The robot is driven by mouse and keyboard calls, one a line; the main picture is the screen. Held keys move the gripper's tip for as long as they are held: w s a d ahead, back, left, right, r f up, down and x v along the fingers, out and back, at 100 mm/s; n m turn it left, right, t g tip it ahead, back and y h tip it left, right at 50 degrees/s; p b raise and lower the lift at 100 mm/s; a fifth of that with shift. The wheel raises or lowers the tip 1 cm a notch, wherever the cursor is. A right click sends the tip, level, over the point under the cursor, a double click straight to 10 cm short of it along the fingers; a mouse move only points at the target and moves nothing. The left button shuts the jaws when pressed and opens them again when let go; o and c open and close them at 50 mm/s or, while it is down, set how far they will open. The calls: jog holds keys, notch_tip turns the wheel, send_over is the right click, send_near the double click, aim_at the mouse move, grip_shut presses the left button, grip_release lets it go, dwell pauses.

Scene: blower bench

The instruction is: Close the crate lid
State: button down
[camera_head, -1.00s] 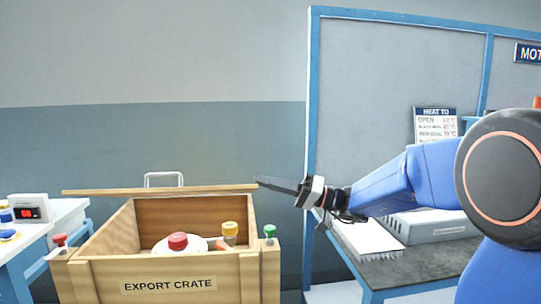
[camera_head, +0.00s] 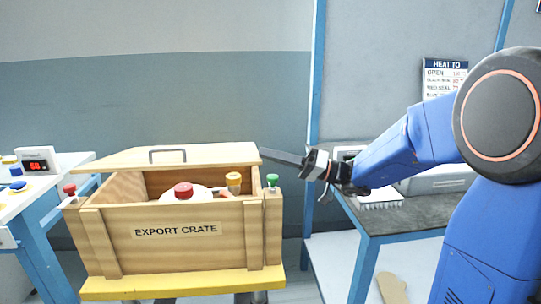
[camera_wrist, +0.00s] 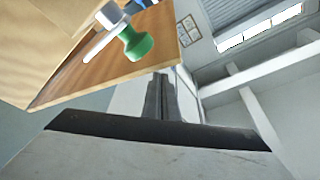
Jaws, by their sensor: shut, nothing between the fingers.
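The wooden export crate (camera_head: 180,258) stands on a yellow-edged support. Its lid (camera_head: 215,155), with a grey handle (camera_head: 167,156), is partly open. The lid hangs over the back of the crate, leaving a gap above the front wall. Inside show a white round thing with a red cap (camera_head: 183,190) and a yellow-topped part (camera_head: 233,180). My gripper (camera_head: 264,152) is shut and empty, its tip at the lid's right edge; I cannot tell whether they touch. In the wrist view my shut fingers (camera_wrist: 161,98) lie just below a wooden panel and a green knob (camera_wrist: 134,43).
A red knob (camera_head: 70,190) and a green knob (camera_head: 272,181) top the crate's front corners. A white bench with a red display (camera_head: 36,165) stands at left. A dark-topped blue bench (camera_head: 405,228) with a grey case stands at right, below my arm.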

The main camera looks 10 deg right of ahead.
jog(key=v, duration=0.7)
jog(key=s+a+f+m+g+h, duration=0.1)
jog(key=s+a+f+g+h, duration=0.25)
jog(key=s, duration=0.45)
jog(key=s+a+f+g+h, duration=0.2)
jog(key=s+f+h, duration=0.15)
jog(key=s, duration=0.35)
jog(key=s+d+f+m+t+h, duration=0.2)
jog(key=s+d+f+h, duration=0.65)
jog(key=s, duration=0.25)
jog(key=w+d+r+h, duration=0.3)
jog(key=d+r, duration=0.1)
jog(key=r, duration=0.1)
notch_tip(320, 180, up, 29)
jog(key=n+g+y, duration=0.2)
jog(key=n+g, duration=0.1)
jog(key=n, duration=1.2)
send_over(216, 163)
jog(key=w+d, duration=0.2)
jog(key=d, duration=0.2)
jog(key=x, duration=0.8)
jog(key=d+x, duration=0.1)
jog(key=x, duration=0.3)
jog(key=shift+s+a+f, duration=0.1)
jog(key=shift+s+f, duration=0.2)
jog(key=shift+f, duration=0.05)
jog(key=shift+s+f, duration=0.1)
jog(key=shift+f, duration=0.3)
